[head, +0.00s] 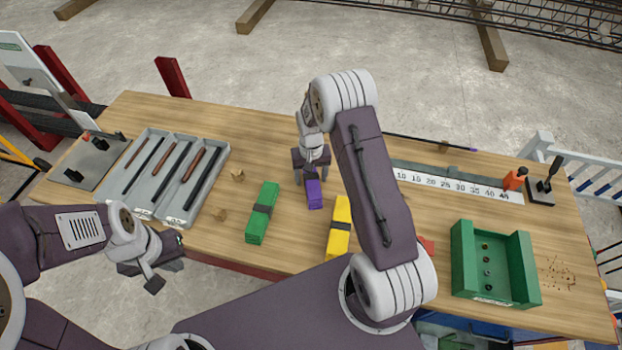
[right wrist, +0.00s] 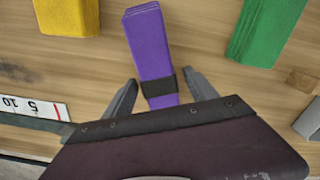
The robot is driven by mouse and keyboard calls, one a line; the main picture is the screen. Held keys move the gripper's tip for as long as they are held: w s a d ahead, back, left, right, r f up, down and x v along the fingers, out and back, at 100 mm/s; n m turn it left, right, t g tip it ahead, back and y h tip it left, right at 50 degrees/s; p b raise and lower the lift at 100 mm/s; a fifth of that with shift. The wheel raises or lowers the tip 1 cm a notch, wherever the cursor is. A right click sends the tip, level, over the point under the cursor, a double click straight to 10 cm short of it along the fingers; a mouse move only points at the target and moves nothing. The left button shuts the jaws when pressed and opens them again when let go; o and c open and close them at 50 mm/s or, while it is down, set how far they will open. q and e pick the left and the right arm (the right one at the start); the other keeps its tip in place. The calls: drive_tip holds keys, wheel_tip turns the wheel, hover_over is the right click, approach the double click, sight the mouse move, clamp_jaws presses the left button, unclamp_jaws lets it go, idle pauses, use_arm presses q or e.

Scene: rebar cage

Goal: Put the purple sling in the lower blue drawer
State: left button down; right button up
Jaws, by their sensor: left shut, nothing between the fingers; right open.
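The purple sling (head: 314,194) is a folded bundle with a dark band, lying on the wooden table between the green and yellow slings. In the right wrist view the purple sling (right wrist: 150,45) runs between my right gripper's fingers. My right gripper (head: 311,168) is open, with one finger (right wrist: 120,100) on each side of the banded end; contact is not clear. My left gripper (head: 154,275) is shut and empty, off the table's front edge at left. A blue drawer front (head: 478,326) shows only partly below the table's front edge; the lower drawer cannot be made out.
A green sling (head: 262,212) and a yellow sling (head: 339,228) flank the purple one. A grey divided tray (head: 213,178) with rods is at left. A green open bin (head: 524,268) stands at right. A ruler strip (head: 455,185) lies behind my right arm.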

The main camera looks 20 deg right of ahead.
sight(311, 175)
clamp_jaws()
drive_tip(key=shift+w+r, duration=0.1)
drive_tip(key=shift+r, duration=0.35)
wheel_tip(311, 175, up, 3)
drive_tip(key=shift+f, duration=0.1)
drive_tip(key=s+d+r+b, duration=0.1)
drive_tip(key=s+d+r, duration=0.3)
drive_tip(key=s+r, duration=0.3)
drive_tip(key=s, duration=0.4)
drive_tip(key=shift+r+b, duration=0.2)
drive_tip(key=shift+b, duration=0.1)
